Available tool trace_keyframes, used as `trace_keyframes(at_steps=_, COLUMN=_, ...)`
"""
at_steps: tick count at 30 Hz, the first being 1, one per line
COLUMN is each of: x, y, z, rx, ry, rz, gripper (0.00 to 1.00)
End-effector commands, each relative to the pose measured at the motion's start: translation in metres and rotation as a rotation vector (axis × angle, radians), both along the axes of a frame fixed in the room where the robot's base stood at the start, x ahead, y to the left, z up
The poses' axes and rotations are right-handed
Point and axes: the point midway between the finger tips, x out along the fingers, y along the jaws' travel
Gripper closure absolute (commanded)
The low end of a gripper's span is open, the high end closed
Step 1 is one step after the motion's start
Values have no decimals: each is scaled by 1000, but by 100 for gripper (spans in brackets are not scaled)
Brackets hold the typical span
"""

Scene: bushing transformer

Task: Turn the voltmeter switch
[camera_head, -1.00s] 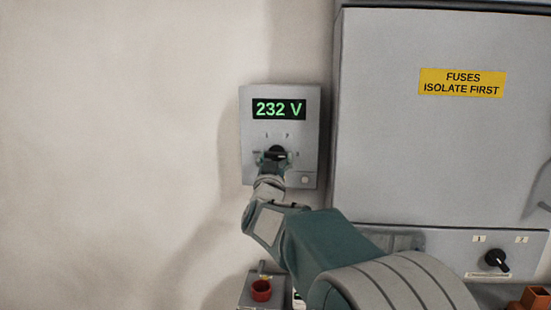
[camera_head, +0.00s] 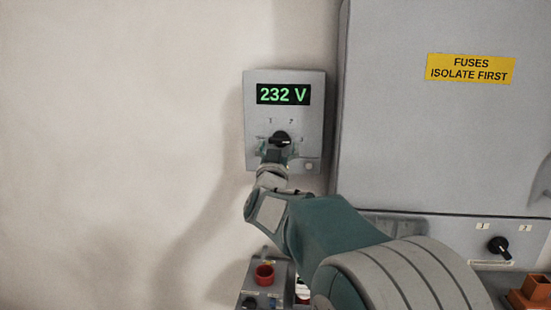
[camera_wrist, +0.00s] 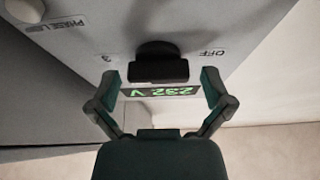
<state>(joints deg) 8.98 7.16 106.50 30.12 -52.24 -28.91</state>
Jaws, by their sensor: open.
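The voltmeter switch is a black knob (camera_head: 281,138) on a grey wall panel (camera_head: 312,120) under a green display (camera_head: 283,94) reading 232 V. Marks 1, 2 and 3 show around it. In the wrist view the knob (camera_wrist: 158,66) sits between the OFF and 3 labels, its bar lying crosswise; which end points is unclear. My gripper (camera_head: 275,153) is just in front of and below the knob and partly hides the panel. In the wrist view my gripper (camera_wrist: 159,84) is open, with one finger on each side of the knob and gaps between them.
A large grey cabinet (camera_head: 440,140) with a yellow fuses label (camera_head: 470,69) stands at the right. Below are another black knob (camera_head: 500,247) and a box with a red button (camera_head: 265,274). The wall at the left is clear.

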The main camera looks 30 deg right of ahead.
Motion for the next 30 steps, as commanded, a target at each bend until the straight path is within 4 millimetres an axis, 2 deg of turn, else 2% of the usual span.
trace_keyframes(at_steps=15, x=-73, y=52, z=-39, rx=1, ry=3, rz=3, gripper=0)
trace_keyframes(at_steps=21, x=-85, y=60, z=-45, rx=1, ry=3, rz=2, gripper=0)
trace_keyframes(at_steps=30, x=-85, y=60, z=-45, rx=1, ry=3, rz=1, gripper=0)
